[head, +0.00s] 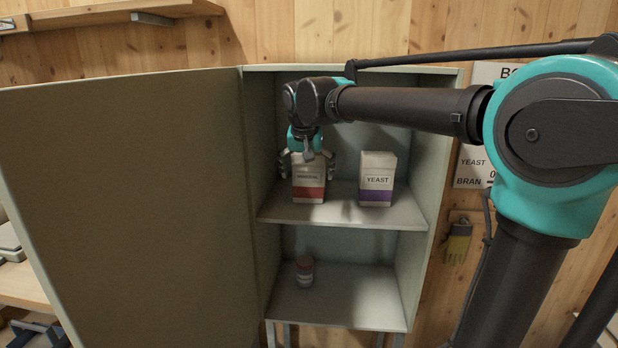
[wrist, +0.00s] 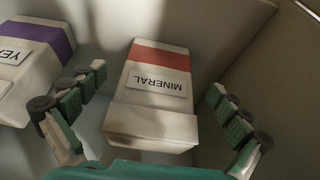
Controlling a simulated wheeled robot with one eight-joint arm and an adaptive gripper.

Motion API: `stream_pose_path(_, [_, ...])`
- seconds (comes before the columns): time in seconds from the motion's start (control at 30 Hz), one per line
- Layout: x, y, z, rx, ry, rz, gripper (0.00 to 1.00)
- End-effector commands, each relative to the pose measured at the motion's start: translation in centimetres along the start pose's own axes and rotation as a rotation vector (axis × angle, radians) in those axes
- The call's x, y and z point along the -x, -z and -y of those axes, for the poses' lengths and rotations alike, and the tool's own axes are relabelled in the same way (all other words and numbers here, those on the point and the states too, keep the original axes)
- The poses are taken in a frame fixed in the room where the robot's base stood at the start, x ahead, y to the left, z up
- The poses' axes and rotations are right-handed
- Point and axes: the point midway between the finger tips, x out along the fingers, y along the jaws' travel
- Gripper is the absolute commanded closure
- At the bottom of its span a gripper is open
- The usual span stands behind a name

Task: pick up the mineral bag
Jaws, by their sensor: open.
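The mineral bag (head: 308,183) is white with a red band and stands upright on the upper shelf (head: 340,209) of an open cabinet. In the wrist view the bag (wrist: 150,118) is in the middle, with its MINERAL label upside down. My gripper (head: 308,165) is over the bag from above. In the wrist view its fingers (wrist: 162,102) are spread, one on each side of the bag, with visible gaps between the pads and the bag. Part of the bag's top is hidden by my gripper in the head view.
A yeast bag (head: 376,181) with a purple band stands close to the right of the mineral bag. A small brown-topped jar (head: 304,270) stands on the lower shelf. The cabinet's left wall is close to my gripper. The open door (head: 125,200) fills the left side.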

Motion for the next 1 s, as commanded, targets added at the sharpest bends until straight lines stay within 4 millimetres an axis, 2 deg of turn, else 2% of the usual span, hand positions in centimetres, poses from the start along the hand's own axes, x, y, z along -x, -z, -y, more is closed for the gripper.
stream_pose_path(0.3, [-1.8, 4.3, 0.0, -0.001, -0.001, 0.0, 0.0])
stream_pose_path(0.43, [-2.8, 4.1, 0.0, 0.0, 0.0, 0.0, 0.0])
stream_pose_path(0.67, [-2.9, 4.0, 0.0, 0.0, 0.0, 0.0, 0.0])
stream_pose_path(1.0, [-2.9, 4.0, 0.0, 0.0, 0.0, 0.0, 0.41])
